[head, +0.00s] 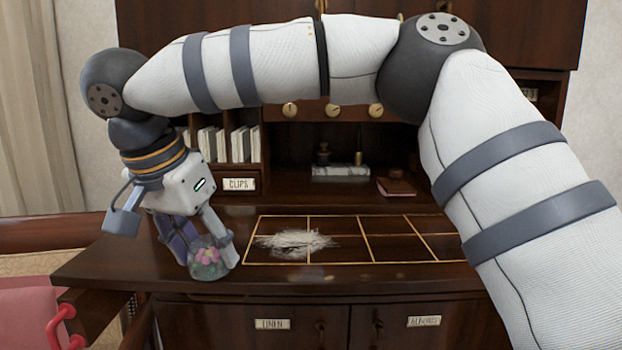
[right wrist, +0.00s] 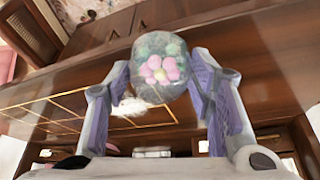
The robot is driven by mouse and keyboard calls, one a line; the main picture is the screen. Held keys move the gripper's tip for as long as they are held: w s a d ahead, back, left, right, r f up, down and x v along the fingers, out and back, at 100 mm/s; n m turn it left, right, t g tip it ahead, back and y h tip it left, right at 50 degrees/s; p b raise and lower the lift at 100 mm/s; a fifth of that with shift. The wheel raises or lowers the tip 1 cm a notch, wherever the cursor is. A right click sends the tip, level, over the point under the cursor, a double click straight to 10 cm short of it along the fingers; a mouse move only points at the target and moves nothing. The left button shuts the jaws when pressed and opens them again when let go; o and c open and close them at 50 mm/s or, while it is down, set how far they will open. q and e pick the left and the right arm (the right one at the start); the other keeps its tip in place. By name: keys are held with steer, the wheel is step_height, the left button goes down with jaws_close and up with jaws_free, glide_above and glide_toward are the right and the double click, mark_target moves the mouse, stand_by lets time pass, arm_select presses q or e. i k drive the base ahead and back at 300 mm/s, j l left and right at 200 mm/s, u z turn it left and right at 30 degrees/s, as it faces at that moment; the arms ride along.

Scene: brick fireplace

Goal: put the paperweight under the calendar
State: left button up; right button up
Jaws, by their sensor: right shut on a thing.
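The paperweight (head: 208,264) is a clear glass dome with a pink flower inside. My right gripper (head: 206,256) is shut on it, near the left front of the dark wooden desk. In the right wrist view the paperweight (right wrist: 160,68) sits between the two fingertips. I cannot tell whether its underside touches the desk. I cannot make out a thing that is plainly a calendar; a gold-lined grid (head: 384,239) is marked on the desk top. My left gripper is not in view.
A whitish, feathery heap (head: 293,242) lies on the grid's left part. Behind stand books (head: 240,144), a pale marble-like block (head: 341,170) and a red-brown box (head: 396,187). The grid's right part is clear. A pink thing with a red handle (head: 58,325) is at lower left.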

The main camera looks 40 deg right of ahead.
mark_target(305, 200)
steer(key=i+l, duration=0.15)
steer(key=l, duration=0.25)
steer(key=i+l, duration=0.2)
steer(key=l, duration=0.2)
steer(key=i+l+z, duration=0.1)
steer(key=l, duration=0.3)
steer(key=i, duration=0.05)
